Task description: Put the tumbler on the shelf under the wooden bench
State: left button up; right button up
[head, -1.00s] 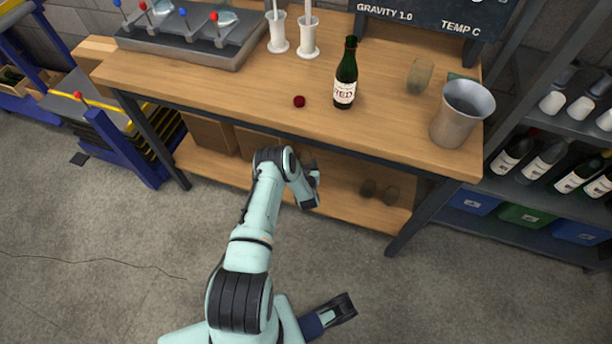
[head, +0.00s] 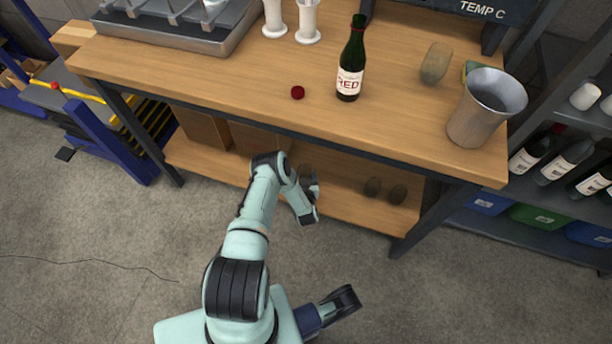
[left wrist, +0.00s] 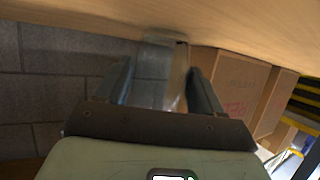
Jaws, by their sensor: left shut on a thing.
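The wooden bench (head: 225,82) has a lower wooden shelf (head: 335,203) under its top. My left gripper (head: 310,182) is at the shelf's front, below the bench top's front edge. In the left wrist view, my left gripper (left wrist: 160,95) is shut on a clear glass tumbler (left wrist: 160,70). The bench top's wooden underside lies above it there, and the tumbler's lower part is hidden by the gripper. In the head view the tumbler cannot be made out clearly. My right gripper (head: 343,300) appears low in the head view, away from the bench; its jaws are unclear.
Cardboard boxes (left wrist: 232,88) stand on the shelf to the left of my left gripper in the head view. Two dark round things (head: 385,190) sit on the shelf to its right. A green bottle (head: 350,62), red cap (head: 297,92) and metal pitcher (head: 480,112) stand on top.

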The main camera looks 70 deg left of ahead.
pick_arm(q)
jog(key=shift+r, duration=0.1)
jog(key=o, duration=1.1)
jog(key=shift+f, duration=0.2)
